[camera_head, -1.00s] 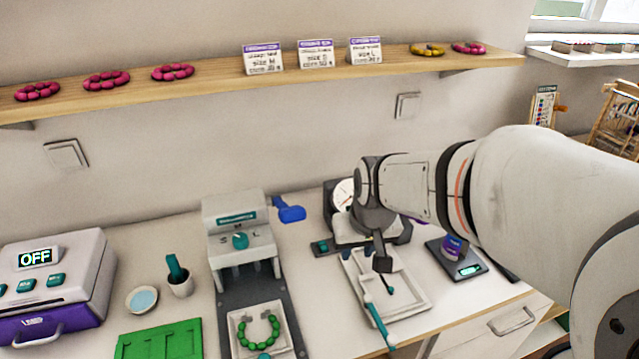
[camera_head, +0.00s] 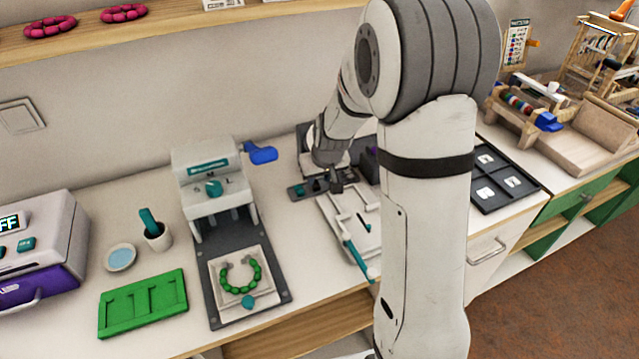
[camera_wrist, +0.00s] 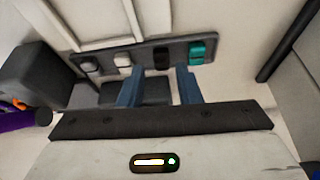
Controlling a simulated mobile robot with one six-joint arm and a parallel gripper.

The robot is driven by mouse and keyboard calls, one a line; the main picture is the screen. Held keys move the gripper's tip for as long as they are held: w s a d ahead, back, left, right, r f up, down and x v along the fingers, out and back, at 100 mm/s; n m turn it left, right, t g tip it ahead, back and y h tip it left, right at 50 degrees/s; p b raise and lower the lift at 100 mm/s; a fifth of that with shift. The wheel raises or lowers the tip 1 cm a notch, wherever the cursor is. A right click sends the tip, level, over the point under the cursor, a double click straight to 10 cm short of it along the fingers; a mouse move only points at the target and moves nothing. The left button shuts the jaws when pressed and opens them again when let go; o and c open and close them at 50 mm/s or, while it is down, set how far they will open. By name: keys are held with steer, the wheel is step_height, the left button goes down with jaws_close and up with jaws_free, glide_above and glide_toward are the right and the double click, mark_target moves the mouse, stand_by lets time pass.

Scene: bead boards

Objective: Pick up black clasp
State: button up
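The black clasp (camera_wrist: 162,59) sits on a dark strip (camera_wrist: 146,56) in the wrist view, between a white clasp (camera_wrist: 122,61) on its left and a teal clasp (camera_wrist: 197,50) on its right. Nothing is seen between the fingers. In the head view my gripper (camera_head: 336,187) is by the strip's right part; the teal clasp (camera_head: 298,190) shows, but I cannot make out the black one.
A white tray (camera_head: 368,248) with a teal tool lies in front of the strip. A press (camera_head: 210,180) with a green bracelet (camera_head: 241,287) stands to the left. A green board (camera_head: 143,311) and a dark tray (camera_head: 510,204) lie farther out. A purple object (camera_wrist: 22,127) is at the wrist view's left.

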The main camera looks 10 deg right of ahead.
mark_target(316, 185)
steer(key=shift+x, duration=1.95)
steer(key=shift+c, duration=0.3)
jaws_close()
